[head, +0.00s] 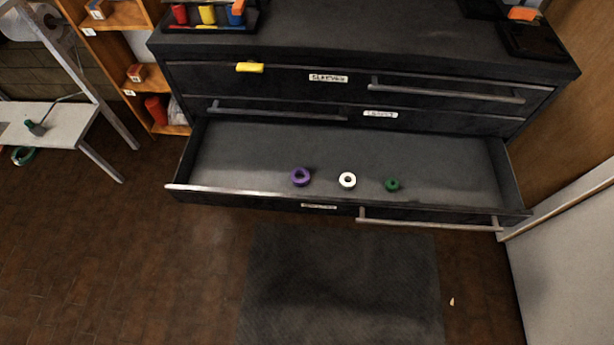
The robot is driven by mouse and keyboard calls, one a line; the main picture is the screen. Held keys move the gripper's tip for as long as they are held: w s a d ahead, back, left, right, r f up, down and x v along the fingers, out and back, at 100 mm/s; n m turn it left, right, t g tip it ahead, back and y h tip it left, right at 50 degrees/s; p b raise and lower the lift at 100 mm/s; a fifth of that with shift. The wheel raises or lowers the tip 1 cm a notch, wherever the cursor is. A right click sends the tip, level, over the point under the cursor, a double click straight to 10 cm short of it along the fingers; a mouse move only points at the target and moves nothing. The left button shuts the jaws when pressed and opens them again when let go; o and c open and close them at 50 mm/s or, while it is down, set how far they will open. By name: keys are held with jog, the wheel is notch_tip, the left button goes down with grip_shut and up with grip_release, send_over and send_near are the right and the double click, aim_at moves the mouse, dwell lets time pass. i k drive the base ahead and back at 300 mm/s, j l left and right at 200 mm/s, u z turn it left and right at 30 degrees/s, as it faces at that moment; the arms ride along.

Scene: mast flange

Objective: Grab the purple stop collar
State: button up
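The purple stop collar (300,177) is a ring lying inside the open bottom drawer (240,150) of a dark cabinet, near the drawer's front edge. A white ring (347,180) lies to its right, and a smaller green ring (392,185) lies further right. The rings are apart from each other. My gripper is not in view.
Two closed drawers sit above, with a yellow piece (249,67) at the top one's front. Coloured cups (208,15) stand on the cabinet top. A wooden shelf (120,17) and white table (45,125) are left. A dark mat (340,285) covers clear floor in front.

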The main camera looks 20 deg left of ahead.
aim_at(301, 183)
jog(key=i+j+z, duration=0.15)
jog(key=j, duration=1)
jog(key=i+j+z, duration=0.15)
jog(key=j, duration=1)
jog(key=j+z, duration=0.4)
jog(key=j, duration=2.75)
jog(key=i+j, duration=0.2)
jog(key=j, duration=0.25)
jog(key=z, duration=0.05)
